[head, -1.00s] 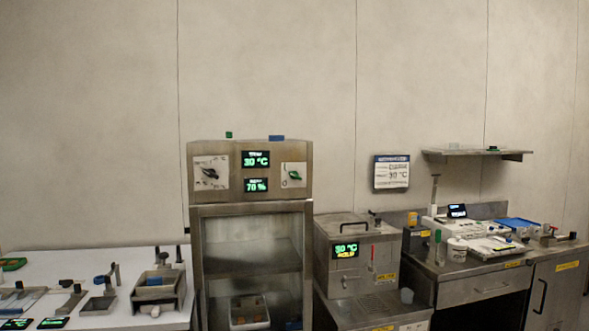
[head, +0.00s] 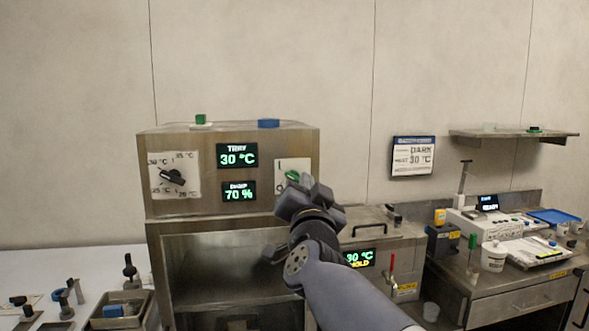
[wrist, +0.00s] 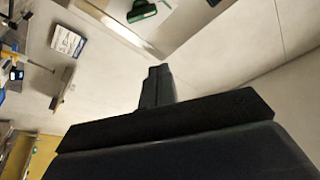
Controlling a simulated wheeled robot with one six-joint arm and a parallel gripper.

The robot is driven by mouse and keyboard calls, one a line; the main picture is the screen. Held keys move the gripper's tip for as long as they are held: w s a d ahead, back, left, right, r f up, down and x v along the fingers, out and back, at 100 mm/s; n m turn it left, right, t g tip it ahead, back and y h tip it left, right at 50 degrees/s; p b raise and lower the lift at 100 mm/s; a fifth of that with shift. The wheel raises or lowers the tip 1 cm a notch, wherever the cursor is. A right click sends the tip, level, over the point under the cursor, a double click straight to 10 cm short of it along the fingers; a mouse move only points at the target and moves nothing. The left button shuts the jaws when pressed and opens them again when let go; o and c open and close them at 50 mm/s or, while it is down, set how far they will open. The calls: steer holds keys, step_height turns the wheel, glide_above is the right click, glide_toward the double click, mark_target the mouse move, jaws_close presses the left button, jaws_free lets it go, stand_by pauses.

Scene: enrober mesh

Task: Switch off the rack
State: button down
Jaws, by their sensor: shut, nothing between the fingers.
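The rack (head: 183,238) is a steel cabinet with an open front, at the left centre of the head view. Its top panel has a black temperature dial (head: 173,177) on the left and lit green displays (head: 238,155) reading 30 °C and 70 %. On the panel's right, a green switch knob (head: 292,175) sits on a white plate marked I at the top, partly hidden by my gripper. In the wrist view the green knob (wrist: 142,10) shows at the top edge, ahead of the fingertips. My gripper (head: 307,190) is shut and empty, close to the knob; contact cannot be told.
A steel unit (head: 402,250) with a 30 °C display and a red-handled tap stands right of the rack, behind my arm. Small green and blue items (head: 268,123) lie on the rack's top. A wall sign (head: 413,157) and shelf (head: 512,134) are further right.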

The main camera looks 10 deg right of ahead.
mark_target(294, 178)
steer(key=shift+s+r, duration=0.1)
steer(key=shift+r, duration=0.05)
steer(key=p+x, duration=0.2)
steer(key=x, duration=0.8)
steer(key=shift+r, duration=0.1)
steer(key=f, duration=0.1)
steer(key=a+f, duration=0.1)
steer(key=shift+a+f, duration=0.3)
steer(key=shift+f, duration=0.1)
steer(key=shift+a+f, duration=0.2)
steer(key=shift+f, duration=0.2)
steer(key=shift+a+n, duration=0.2)
steer(key=shift+n, duration=0.1)
